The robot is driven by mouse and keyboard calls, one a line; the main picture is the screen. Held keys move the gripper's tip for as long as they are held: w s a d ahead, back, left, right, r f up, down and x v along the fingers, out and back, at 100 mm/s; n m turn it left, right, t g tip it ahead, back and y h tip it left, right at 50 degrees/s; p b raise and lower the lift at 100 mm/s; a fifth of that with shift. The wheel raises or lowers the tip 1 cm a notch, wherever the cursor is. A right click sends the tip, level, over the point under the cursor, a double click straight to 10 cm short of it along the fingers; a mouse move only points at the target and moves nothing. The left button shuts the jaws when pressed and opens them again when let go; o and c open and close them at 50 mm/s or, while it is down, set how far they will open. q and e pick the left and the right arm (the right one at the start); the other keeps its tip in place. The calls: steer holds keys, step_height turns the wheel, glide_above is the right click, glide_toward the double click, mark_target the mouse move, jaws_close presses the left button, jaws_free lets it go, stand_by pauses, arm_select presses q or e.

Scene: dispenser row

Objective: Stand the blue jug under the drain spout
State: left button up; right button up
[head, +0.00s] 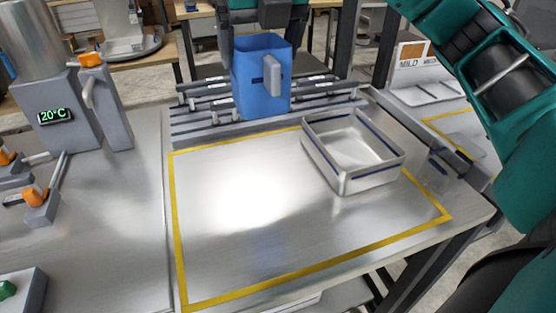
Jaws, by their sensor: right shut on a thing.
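The blue jug (248,92) is upright at the back centre, in front of or over the slatted rack. Its pale grey handle (272,75) faces me. My right gripper (263,25) is at the jug's top, cut by the upper picture edge, and is shut on the jug. Its fingertips are mostly hidden behind the jug. I cannot tell whether the jug's base touches the rack. At the left a grey dispenser (62,105) shows 20°C and has a curved grey pipe (98,100) below an orange knob. I cannot tell which part is the drain spout. My left gripper is out of view.
A metal tray (370,181) stands on the right of the steel table, inside a yellow outline (300,272). The slatted rack (200,118) runs along the back. Orange-knobbed levers (38,200) stand at the left. The table's middle is clear.

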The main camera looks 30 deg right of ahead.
step_height(320, 180, down, 18)
steer(key=b, duration=0.3)
steer(key=shift+b, duration=0.4)
steer(key=shift+s, duration=0.1)
steer(key=o, duration=1)
steer(key=shift+f, duration=0.15)
steer(key=shift+o, duration=0.5)
